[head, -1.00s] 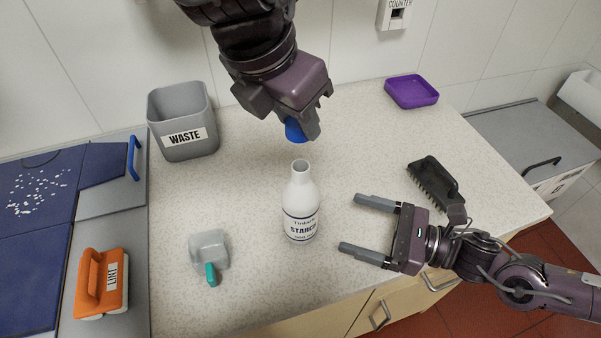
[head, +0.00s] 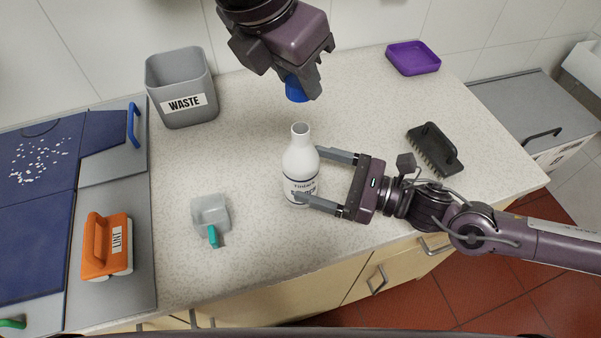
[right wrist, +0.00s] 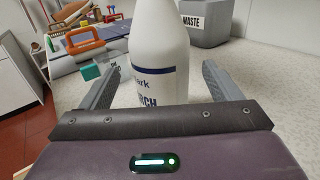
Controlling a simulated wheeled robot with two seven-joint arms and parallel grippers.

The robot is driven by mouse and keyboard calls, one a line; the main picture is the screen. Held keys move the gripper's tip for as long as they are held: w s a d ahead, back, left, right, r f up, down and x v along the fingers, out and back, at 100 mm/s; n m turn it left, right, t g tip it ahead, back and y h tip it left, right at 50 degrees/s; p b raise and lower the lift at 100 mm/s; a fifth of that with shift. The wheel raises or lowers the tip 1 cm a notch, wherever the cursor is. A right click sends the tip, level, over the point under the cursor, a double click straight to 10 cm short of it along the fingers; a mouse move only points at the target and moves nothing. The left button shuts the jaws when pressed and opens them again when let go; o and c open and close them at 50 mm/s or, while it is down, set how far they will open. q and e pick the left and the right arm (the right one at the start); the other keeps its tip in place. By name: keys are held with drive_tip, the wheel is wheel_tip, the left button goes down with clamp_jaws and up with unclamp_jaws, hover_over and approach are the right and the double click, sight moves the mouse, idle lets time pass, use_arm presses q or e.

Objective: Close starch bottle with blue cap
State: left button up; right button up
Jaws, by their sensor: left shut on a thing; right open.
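The white starch bottle (head: 300,160) stands upright and uncapped on the speckled counter in the head view. In the right wrist view the bottle (right wrist: 160,50) stands between the two fingers. My right gripper (head: 326,175) is open, with one finger on each side of the bottle's body; I cannot tell whether either finger touches it. The near finger covers part of the label. My left gripper (head: 304,92) is shut on the blue cap (head: 297,90) and holds it above and behind the bottle's open neck. The cap's upper part is hidden by the fingers.
A grey waste bin (head: 183,95) stands at the back left, and a purple tray (head: 413,60) at the back right. A black brush (head: 436,150) lies right of the bottle.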

use_arm(q)
drive_tip(key=shift+w+f, duration=0.1)
drive_tip(key=shift+w, duration=0.05)
use_arm(e)
drive_tip(key=x, duration=0.3)
drive_tip(key=shift+w+a, duration=0.25)
drive_tip(key=shift+a, duration=0.4)
drive_tip(key=c, duration=1.4)
use_arm(q)
hover_over(302, 127)
drive_tip(key=shift+s+a+f, duration=0.15)
drive_tip(key=shift+a+f, duration=0.05)
drive_tip(key=shift+f, duration=1)
drive_tip(key=shift+s+a+f, duration=0.15)
drive_tip(key=shift+f, duration=1.05)
use_arm(e)
drive_tip(key=shift+c, duration=0.3)
use_arm(q)
drive_tip(key=shift+f, duration=0.1)
drive_tip(key=shift+f, duration=0.8)
drive_tip(key=shift+f, duration=0.55)
